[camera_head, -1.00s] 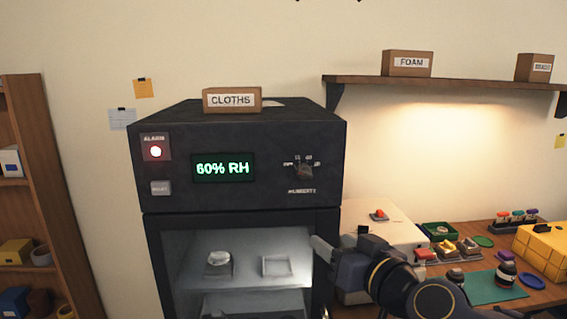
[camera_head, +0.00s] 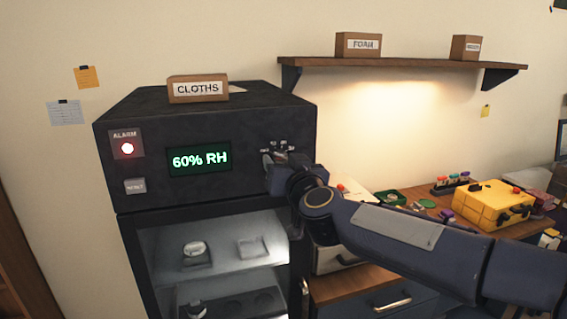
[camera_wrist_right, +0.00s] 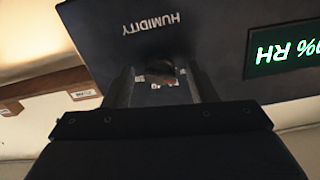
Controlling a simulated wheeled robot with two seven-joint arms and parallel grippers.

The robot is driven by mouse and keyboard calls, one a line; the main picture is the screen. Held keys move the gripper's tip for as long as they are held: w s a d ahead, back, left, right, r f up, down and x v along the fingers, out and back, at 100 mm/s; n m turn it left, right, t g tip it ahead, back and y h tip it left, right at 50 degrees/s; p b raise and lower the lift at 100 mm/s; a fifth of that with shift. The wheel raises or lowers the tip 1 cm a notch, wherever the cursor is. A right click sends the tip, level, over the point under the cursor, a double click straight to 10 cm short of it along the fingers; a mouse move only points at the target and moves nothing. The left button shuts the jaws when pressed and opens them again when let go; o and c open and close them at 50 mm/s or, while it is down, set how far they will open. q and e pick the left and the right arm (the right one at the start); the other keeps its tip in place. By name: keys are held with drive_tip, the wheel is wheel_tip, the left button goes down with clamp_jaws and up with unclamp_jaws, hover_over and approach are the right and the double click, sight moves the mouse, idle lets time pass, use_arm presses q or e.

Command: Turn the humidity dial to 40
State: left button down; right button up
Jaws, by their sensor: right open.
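The black dry cabinet (camera_head: 220,120) fills the middle of the head view. Its green display (camera_head: 200,159) reads 60% RH. The humidity dial is mostly hidden behind my right gripper (camera_head: 275,166) in the head view, with only part of its printed scale showing above. In the right wrist view, which is upside down, the dark dial (camera_wrist_right: 160,71) sits between the two open fingers (camera_wrist_right: 160,88), below the HUMIDITY label. The fingers stand on either side of it; I cannot tell whether they touch it. My left gripper is not in view.
A lit red alarm lamp (camera_head: 127,148) and a reset button (camera_head: 135,186) are on the panel's left. A CLOTHS box (camera_head: 198,89) sits on top. A wall shelf (camera_head: 400,70) is above right. A yellow case (camera_head: 492,205) stands on the bench.

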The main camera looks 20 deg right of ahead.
drive_tip(key=shift+w, duration=0.2)
drive_tip(key=c, duration=0.9)
